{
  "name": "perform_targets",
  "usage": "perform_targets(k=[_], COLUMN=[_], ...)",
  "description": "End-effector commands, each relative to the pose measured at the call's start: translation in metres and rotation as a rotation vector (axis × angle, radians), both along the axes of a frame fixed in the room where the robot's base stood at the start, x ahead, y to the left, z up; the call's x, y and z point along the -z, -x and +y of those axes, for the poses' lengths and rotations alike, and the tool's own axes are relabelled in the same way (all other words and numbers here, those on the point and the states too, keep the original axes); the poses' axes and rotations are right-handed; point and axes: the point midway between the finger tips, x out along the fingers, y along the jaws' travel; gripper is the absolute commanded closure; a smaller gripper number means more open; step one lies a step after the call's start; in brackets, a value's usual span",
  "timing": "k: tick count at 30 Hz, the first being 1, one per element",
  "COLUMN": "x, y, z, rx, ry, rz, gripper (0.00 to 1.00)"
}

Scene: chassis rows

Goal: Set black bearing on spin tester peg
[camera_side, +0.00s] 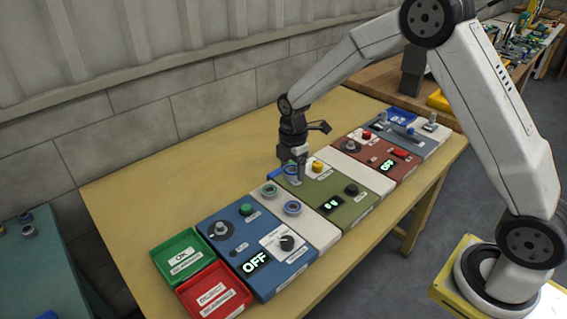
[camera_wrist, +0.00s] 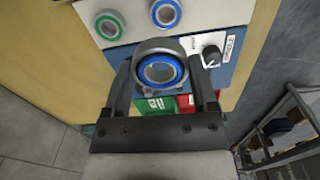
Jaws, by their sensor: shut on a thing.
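My gripper (camera_side: 293,172) is above the green panel in the side view. It is shut on a bearing with a grey outer ring and a blue seal, which sits between the fingers in the wrist view (camera_wrist: 160,70). No black-sealed bearing can be made out. A blue panel (camera_side: 238,261) with an "OFF" display carries a silver peg-like part (camera_side: 220,228) on a dark disc. A similar part (camera_side: 350,146) is on the red panel; I cannot tell which is the spin tester peg.
A green-sealed bearing (camera_side: 270,189) and a blue-sealed bearing (camera_side: 292,208) sit on a white plate. A green "OK" tray (camera_side: 183,257) and a red tray (camera_side: 213,291) stand at the near end. The yellow tabletop (camera_side: 180,170) behind the row is clear.

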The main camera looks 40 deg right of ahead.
Motion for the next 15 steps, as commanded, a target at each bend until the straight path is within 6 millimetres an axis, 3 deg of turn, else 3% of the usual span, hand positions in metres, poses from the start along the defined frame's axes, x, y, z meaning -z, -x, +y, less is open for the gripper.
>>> perform_targets(k=[6,15], x=[0.010,0.024], y=[-0.034,-0.062], z=[0.056,0.137], rx=[-0.086,-0.195], ry=[0.000,0.000], rz=[-0.001,-0.001], gripper=[0.92,0.92])
